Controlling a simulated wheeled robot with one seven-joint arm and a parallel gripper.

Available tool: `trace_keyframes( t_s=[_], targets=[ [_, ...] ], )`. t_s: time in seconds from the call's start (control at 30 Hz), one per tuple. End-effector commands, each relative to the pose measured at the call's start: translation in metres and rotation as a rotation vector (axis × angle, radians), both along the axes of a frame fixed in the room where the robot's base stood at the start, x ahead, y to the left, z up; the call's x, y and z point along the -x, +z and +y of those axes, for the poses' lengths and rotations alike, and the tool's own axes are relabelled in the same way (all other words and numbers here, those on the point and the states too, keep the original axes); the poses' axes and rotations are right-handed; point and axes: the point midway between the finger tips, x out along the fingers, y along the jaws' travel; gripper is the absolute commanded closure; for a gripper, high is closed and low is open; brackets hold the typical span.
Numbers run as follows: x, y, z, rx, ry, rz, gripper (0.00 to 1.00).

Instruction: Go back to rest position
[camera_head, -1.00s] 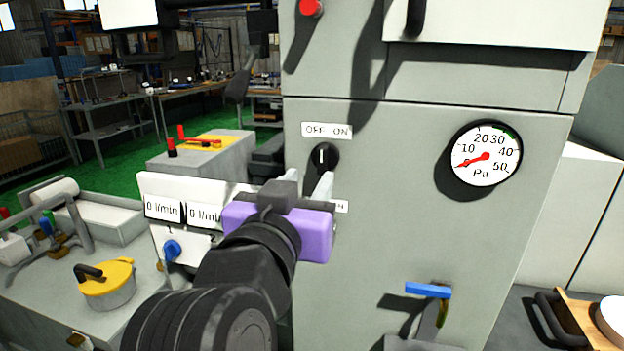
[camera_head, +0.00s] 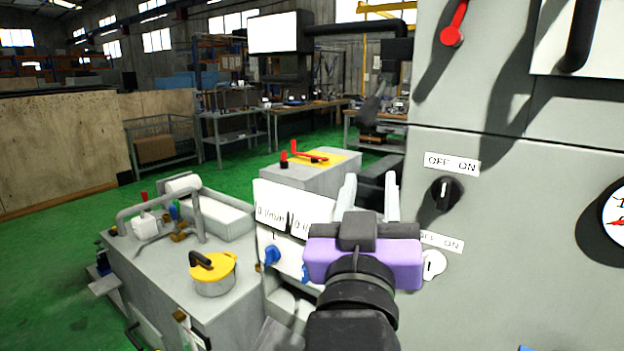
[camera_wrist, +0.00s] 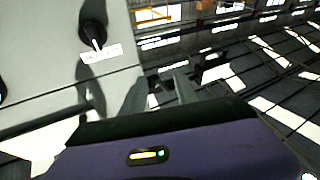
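My gripper (camera_head: 370,184) shows in the head view with its purple body in front of the grey machine cabinet (camera_head: 520,250). Its two pale fingers point up and stand apart, with nothing seen between them. The fingers are left of the black OFF/ON knob (camera_head: 445,194) and apart from it in the picture. In the wrist view the fingers (camera_wrist: 160,88) also stand apart and empty, and the black knob (camera_wrist: 93,36) is at the upper left. A white knob (camera_head: 433,264) under a second OFF/ON label is just right of the purple body, which partly covers the label.
Flow panels (camera_head: 272,214) marked l/min with blue knobs stand left of my gripper. A coolant tank with a yellow-lidded pot (camera_head: 214,275) is at lower left. A pressure gauge (camera_head: 615,210) is cut off at the right edge. Green floor (camera_head: 60,245) is open at left.

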Motion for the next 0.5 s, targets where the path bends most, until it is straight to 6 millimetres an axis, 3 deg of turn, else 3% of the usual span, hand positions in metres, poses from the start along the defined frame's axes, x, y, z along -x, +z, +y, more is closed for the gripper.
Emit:
trace_keyframes(
  t_s=[0.27,0.5],
  targets=[
    [0.022,-0.075,0.022,0.133,0.216,-0.019,0.64],
    [0.068,-0.152,0.015,0.160,0.369,0.003,0.64]
  ],
)
